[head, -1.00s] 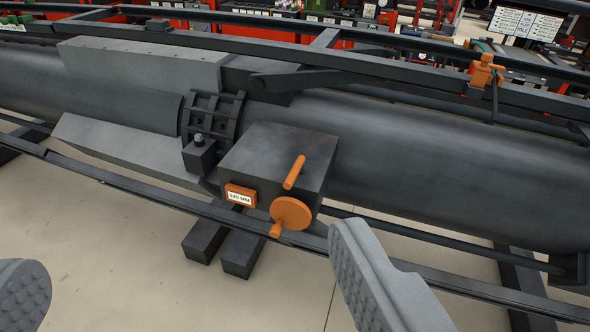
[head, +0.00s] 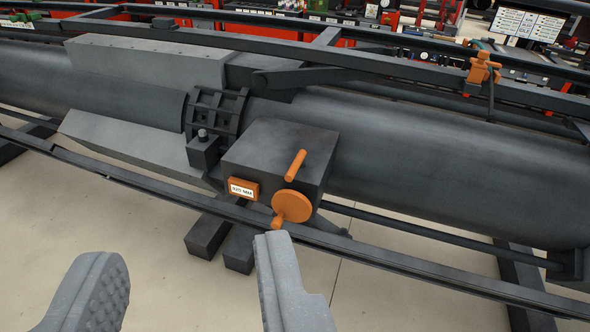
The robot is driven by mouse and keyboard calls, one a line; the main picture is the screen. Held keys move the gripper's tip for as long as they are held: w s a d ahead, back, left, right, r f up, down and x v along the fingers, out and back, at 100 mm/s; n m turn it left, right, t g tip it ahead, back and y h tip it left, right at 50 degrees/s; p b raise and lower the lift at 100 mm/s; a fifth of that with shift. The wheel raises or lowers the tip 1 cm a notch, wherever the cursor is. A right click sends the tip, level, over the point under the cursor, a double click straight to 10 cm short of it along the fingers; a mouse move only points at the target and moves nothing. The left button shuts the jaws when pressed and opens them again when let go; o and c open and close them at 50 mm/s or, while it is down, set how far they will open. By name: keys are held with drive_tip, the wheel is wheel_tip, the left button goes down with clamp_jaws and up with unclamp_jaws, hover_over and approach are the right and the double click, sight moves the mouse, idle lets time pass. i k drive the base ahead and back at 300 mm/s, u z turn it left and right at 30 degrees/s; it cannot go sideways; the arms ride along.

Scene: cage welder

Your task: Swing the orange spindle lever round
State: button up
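A dark box (head: 265,150) sits on the front of the large grey pipe. An orange bar-shaped lever (head: 295,166) stands out at a slant from the top of the box. An orange handwheel (head: 292,206) with a short orange crank knob (head: 278,222) is on its front face, below the lever. My gripper (head: 192,250) is open and empty, with two grey, ridged fingers low in the picture. The right fingertip appears just below the crank knob in the picture. I cannot tell whether they touch. The lever is fully visible and clear of both fingers.
An orange-framed label plate (head: 243,189) is on the box's left. A dark rail (head: 400,265) runs along the front of the pipe (head: 430,165). An orange clamp (head: 483,68) sits on the upper rail at right. Bare floor (head: 50,225) shows at left.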

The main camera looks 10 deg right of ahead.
sight(300, 161)
drive_tip(key=z, duration=0.05)
drive_tip(key=k, duration=0.35)
drive_tip(key=u, duration=0.15)
drive_tip(key=i, duration=1.25)
drive_tip(key=z, duration=0.5)
